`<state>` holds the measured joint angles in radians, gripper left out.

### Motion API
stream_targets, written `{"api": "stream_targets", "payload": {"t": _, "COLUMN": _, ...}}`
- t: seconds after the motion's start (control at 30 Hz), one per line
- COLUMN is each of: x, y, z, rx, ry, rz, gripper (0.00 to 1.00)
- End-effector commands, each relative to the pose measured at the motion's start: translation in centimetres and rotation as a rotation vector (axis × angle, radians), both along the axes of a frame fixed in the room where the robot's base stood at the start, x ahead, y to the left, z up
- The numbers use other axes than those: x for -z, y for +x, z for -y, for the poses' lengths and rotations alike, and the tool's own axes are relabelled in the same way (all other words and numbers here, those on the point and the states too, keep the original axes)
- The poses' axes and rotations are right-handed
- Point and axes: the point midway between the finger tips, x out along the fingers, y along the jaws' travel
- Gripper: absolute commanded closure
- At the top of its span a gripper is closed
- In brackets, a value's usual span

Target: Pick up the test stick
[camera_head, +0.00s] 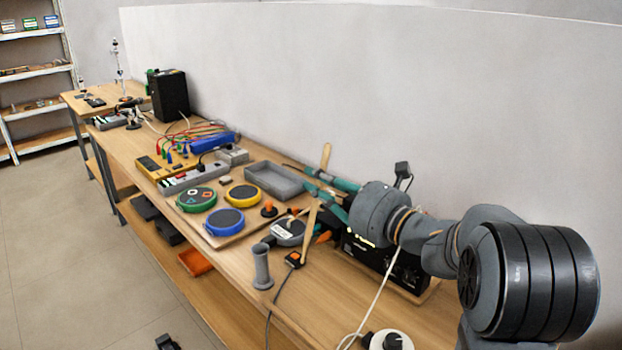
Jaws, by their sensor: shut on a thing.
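The test stick, a long pale wooden rod (308,232), stands steeply tilted near the middle of the bench. Its upper end shows above my gripper (303,176) and its lower part below it. My gripper's teal fingers reach in from the right and are shut on the stick, hiding its middle. The stick's lower end is beside a small orange and black piece (293,260). I cannot tell whether the end touches it or the bench.
Round pads, green (197,199), yellow (243,195) and blue (224,221), lie left of the stick. A grey tray (262,190) is behind them. A grey upright cylinder (262,266) stands in front. A black box (382,262) is under my arm. A white wall backs the bench.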

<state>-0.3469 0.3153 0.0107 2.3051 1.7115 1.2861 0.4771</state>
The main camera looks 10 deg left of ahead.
Motion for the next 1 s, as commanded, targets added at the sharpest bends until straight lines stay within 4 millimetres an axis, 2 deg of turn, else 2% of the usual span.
{"api": "stream_targets", "payload": {"t": 0.37, "x": -0.5, "y": 0.0, "z": 0.0, "rx": 0.000, "ry": 0.001, "rz": 0.001, "gripper": 1.00}}
{"api": "stream_targets", "payload": {"t": 0.47, "x": -1.7, "y": 0.0, "z": 0.0, "rx": 0.000, "ry": 0.000, "rz": 0.001, "gripper": 1.00}}
{"api": "stream_targets", "payload": {"t": 1.0, "x": -10.7, "y": 0.0, "z": 0.0, "rx": 0.000, "ry": 0.001, "rz": 0.001, "gripper": 1.00}}
